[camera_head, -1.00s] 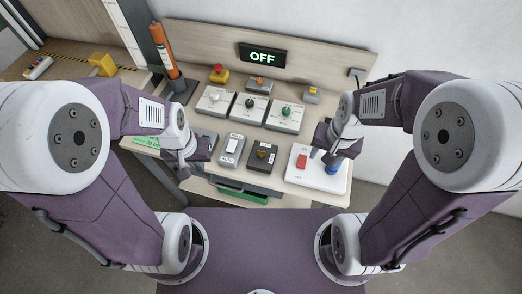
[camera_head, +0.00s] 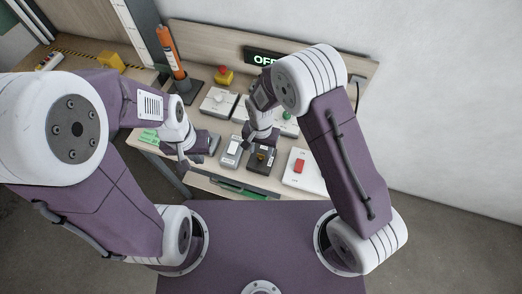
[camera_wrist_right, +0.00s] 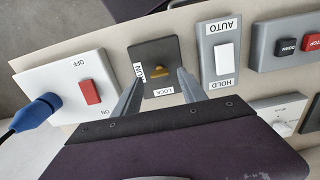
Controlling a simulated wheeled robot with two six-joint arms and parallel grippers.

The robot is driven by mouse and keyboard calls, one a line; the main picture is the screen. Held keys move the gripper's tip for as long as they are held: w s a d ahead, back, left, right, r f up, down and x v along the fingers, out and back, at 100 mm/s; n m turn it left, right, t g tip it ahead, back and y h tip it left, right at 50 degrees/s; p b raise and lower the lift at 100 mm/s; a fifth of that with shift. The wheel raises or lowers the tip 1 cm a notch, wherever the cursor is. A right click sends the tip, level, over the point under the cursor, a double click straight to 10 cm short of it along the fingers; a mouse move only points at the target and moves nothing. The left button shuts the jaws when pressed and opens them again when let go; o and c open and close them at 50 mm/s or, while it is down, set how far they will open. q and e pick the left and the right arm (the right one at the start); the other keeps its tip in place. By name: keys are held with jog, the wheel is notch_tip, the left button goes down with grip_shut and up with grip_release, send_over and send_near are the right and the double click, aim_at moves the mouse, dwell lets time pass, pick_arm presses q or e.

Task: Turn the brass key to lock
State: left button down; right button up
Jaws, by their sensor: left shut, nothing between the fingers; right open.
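The brass key (camera_wrist_right: 161,71) sits in a black key switch box (camera_wrist_right: 152,52) with a LOCK label and a second label that is hard to read. In the right wrist view its bar lies roughly left to right. The box also shows in the head view (camera_head: 262,160), partly behind my right gripper (camera_head: 256,140). My right gripper (camera_wrist_right: 161,78) is open, with one fingertip on either side of the key in the picture; I cannot tell whether they touch it. My left gripper (camera_head: 186,163) is shut and empty, left of the switches.
A white rocker AUTO/HOLD switch (camera_wrist_right: 224,58) stands beside the key box. A white box with a red switch (camera_wrist_right: 90,92) and blue plug (camera_wrist_right: 38,112) is on the other side. An emergency stop (camera_head: 224,75) and orange tube (camera_head: 170,52) stand further back. The display (camera_head: 262,57) is partly covered.

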aim_at(261, 156)
jog(key=shift+f, duration=0.65)
jog(key=shift+s+f, duration=0.2)
jog(key=shift+f, duration=0.3)
jog(key=c, duration=0.3)
jog(key=shift+w, duration=0.1)
grip_shut()
